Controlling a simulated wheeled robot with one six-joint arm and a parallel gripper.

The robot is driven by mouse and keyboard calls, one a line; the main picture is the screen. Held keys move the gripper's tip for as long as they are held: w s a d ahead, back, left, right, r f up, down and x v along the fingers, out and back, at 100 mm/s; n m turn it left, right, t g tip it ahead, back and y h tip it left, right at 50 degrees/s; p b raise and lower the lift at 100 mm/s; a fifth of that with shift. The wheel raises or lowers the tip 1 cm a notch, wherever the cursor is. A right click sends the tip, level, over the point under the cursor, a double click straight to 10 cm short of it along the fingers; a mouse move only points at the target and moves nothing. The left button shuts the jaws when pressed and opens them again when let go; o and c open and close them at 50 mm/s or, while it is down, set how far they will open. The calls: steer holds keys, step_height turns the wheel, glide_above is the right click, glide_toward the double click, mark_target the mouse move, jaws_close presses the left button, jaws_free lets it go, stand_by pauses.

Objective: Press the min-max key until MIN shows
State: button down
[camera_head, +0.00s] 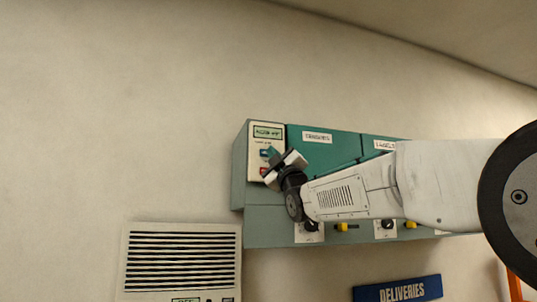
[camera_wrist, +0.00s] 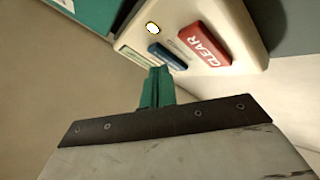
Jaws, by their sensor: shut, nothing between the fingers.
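A cream key panel (camera_head: 256,142) is at the left end of a teal wall cabinet. It has a small greenish display (camera_head: 267,132) whose text I cannot read. In the wrist view the panel holds a blue key (camera_wrist: 167,56), its label too small to read, and a red key marked CLEAR (camera_wrist: 204,44). The display (camera_wrist: 134,57) shows there only edge-on. My gripper (camera_head: 271,154) is in front of the panel and partly covers the keys. Its green fingers (camera_wrist: 158,74) are shut and empty, their tips close to the blue key; I cannot tell if they touch.
A lit white oval (camera_wrist: 152,28) is on the panel. The teal cabinet (camera_head: 340,150) has labelled doors, with knobs and yellow levers below, partly behind my arm. A louvred white unit (camera_head: 180,232) is lower left. A blue DELIVERIES sign (camera_head: 398,290) is below. The wall left is clear.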

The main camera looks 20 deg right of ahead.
steer(key=shift+w, duration=0.3)
steer(key=shift+s, duration=0.1)
stand_by(0.4)
steer(key=shift+s, duration=0.7)
steer(key=shift+s, duration=2.5)
